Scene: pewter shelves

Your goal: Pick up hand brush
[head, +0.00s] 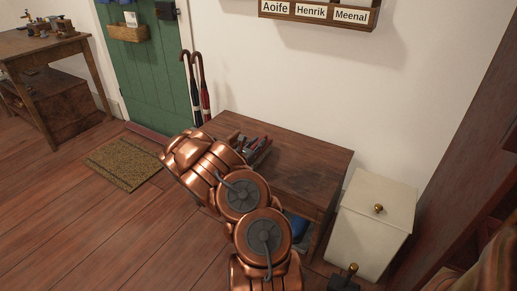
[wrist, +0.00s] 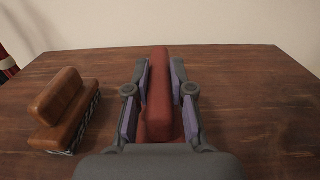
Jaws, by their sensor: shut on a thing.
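In the wrist view, my gripper (wrist: 158,105) is shut on a long dark red thing (wrist: 160,78), with a finger pad on each side. The red thing has a narrow upper ridge and a wider near end; its underside is hidden, so I cannot tell if it has bristles. Left of my gripper and apart from it, a brown wooden hand brush (wrist: 62,102) with a raised grip and dark bristles stands on the wooden table (wrist: 255,105). In the head view, my gripper (head: 258,150) is over the table's left part, partly hidden by my arm.
The table's right part (head: 310,163) is bare. A white lidded bin (head: 370,225) stands at its right. Umbrellas (head: 199,90) lean on the wall behind its left end. A name-labelled rack (head: 315,12) hangs above. A doormat (head: 124,161) lies by the green door (head: 150,70).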

